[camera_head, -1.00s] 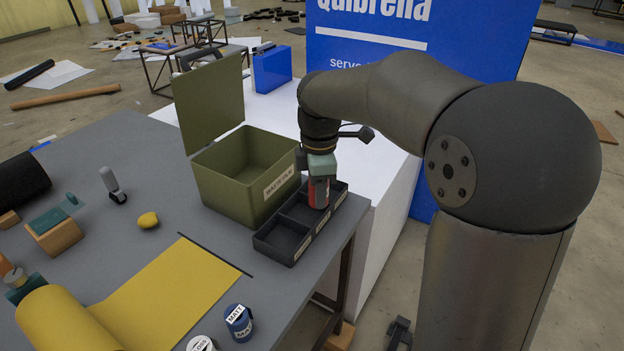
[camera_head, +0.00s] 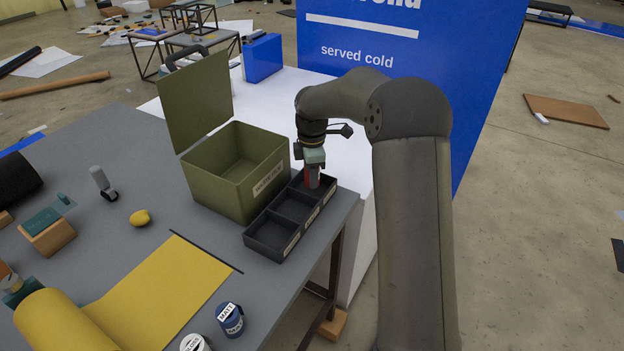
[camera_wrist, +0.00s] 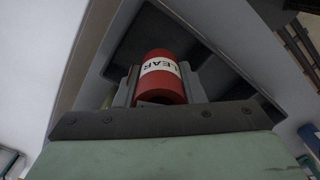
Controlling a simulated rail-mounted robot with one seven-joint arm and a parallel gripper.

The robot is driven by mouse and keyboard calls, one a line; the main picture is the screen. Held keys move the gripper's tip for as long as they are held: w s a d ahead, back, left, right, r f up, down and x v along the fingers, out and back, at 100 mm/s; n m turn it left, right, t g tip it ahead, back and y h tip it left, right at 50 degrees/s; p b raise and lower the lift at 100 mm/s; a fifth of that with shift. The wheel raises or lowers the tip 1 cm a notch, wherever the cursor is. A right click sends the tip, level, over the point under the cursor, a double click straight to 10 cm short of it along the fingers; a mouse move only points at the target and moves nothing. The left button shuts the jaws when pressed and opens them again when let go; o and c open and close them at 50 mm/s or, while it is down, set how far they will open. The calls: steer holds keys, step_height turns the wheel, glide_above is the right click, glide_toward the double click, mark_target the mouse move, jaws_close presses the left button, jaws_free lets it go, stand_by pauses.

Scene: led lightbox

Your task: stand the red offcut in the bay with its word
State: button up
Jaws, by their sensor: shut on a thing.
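The red offcut (camera_wrist: 160,78) is a short red cylinder with a white label; the letters "LEAR" show in the wrist view, and the label's edge is out of sight. My gripper (camera_wrist: 160,88) is shut on it, one finger on each side. In the head view, the red offcut (camera_head: 308,178) hangs below my gripper (camera_head: 313,178) at the far bay of the black three-bay tray (camera_head: 271,252). It looks roughly upright. I cannot tell whether it touches the bay floor. The tray's front wall carries small white labels, too small to read here. The middle and near bays look empty.
An open olive box (camera_head: 233,198) stands right behind the tray, its lid raised. The tray lies along the grey table's (camera_head: 160,190) right edge. A yellow sheet (camera_head: 165,290), a yellow lump (camera_head: 140,217) and a blue MATT can (camera_head: 230,320) are nearer.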

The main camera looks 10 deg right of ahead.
steer(key=shift+w+f, duration=0.15)
steer(key=shift+f, duration=0.05)
steer(key=shift+w+d+f, duration=0.1)
steer(key=shift+w+f, duration=0.05)
steer(key=shift+f, duration=1.5)
steer(key=shift+f, duration=0.15)
steer(key=o, duration=1)
